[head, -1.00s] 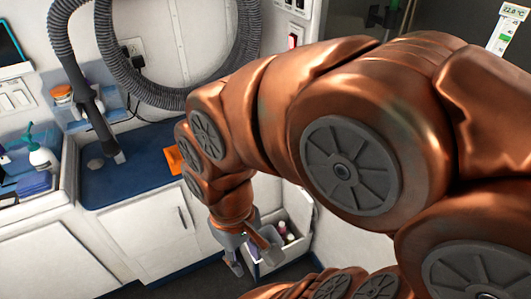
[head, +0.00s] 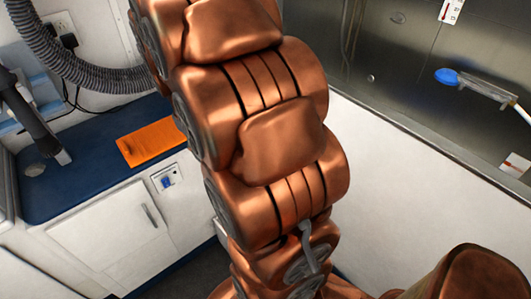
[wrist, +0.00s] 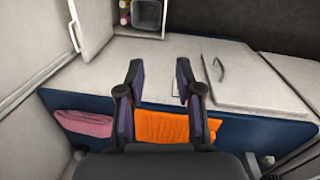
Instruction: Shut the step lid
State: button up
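In the wrist view the step box (wrist: 150,30) is at the top edge, open, with several bottles inside. A pale panel with a handle, seemingly the raised step lid (wrist: 95,22), stands just left of the box opening. My gripper (wrist: 158,72) is open and empty, its two fingers apart and pointing up the picture toward the box, clear of both box and panel. In the head view my arm hides the gripper and nearly all of the step.
An orange towel (head: 150,142) lies on the blue counter (head: 85,180). A cabinet door (head: 115,230) with a handle is below it. The white tub wall (head: 400,165) runs along the right. A pink towel (wrist: 83,122) shows in the wrist view.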

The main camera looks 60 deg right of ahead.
jog(key=w+d+f+m+h+b, duration=0.15)
jog(key=d+f+b, duration=0.35)
jog(key=d+f, duration=0.75)
jog(key=w+d+f+b, duration=0.2)
jog(key=d+f+b, duration=0.35)
jog(key=d, duration=1.15)
jog(key=p+x, duration=0.1)
jog(key=x, duration=0.7)
jog(key=shift+f, duration=0.25)
grip_shut()
